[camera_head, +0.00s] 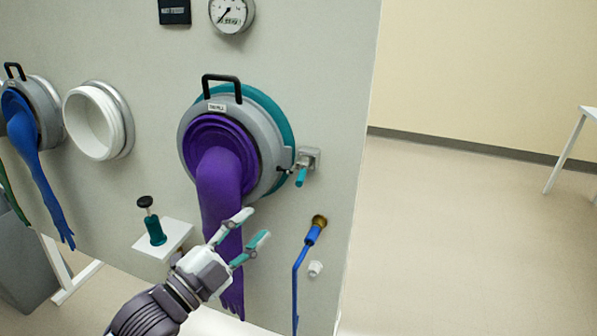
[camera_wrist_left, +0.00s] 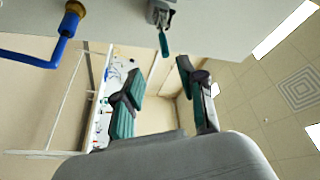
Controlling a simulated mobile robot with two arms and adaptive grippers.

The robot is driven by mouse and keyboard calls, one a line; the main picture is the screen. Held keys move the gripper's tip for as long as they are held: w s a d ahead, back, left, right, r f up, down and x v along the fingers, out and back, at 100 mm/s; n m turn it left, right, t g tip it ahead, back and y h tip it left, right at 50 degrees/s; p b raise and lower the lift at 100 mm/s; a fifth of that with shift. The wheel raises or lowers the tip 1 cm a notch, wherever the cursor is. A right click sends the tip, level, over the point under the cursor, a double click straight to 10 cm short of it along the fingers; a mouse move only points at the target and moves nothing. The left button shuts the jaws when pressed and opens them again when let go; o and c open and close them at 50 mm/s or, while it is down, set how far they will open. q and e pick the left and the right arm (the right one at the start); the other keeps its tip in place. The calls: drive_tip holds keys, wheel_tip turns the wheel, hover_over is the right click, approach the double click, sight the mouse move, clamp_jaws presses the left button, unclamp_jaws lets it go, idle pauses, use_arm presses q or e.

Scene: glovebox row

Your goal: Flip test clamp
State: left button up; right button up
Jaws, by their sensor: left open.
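The clamp (camera_head: 308,160) is a small grey block with a teal handle, fixed to the panel at the right edge of the purple-gloved port ring (camera_head: 187,150). My left gripper (camera_head: 256,228) is open and empty, in front of the purple glove (camera_head: 222,190), below and left of the clamp. Its fingers also show in the left wrist view (camera_wrist_left: 160,95), apart from the clamp. My right gripper is not in view.
A blue hose with a brass fitting (camera_head: 319,221) and a white knob (camera_head: 315,268) are on the panel below the clamp. A teal plunger (camera_head: 154,230) stands on a small white shelf at left.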

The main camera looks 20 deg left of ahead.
sight(300, 175)
use_arm(q)
drive_tip(key=p+x, duration=0.1)
drive_tip(key=x, duration=0.3)
drive_tip(key=p+x, duration=0.2)
drive_tip(key=x, duration=0.2)
drive_tip(key=r+p+x, duration=0.1)
drive_tip(key=x, duration=0.4)
drive_tip(key=shift+s+p, duration=0.15)
drive_tip(key=shift+p, duration=0.25)
drive_tip(key=shift+w+d+r, duration=0.1)
drive_tip(key=shift+w+d, duration=0.15)
drive_tip(key=shift+w, duration=0.35)
clamp_jaws()
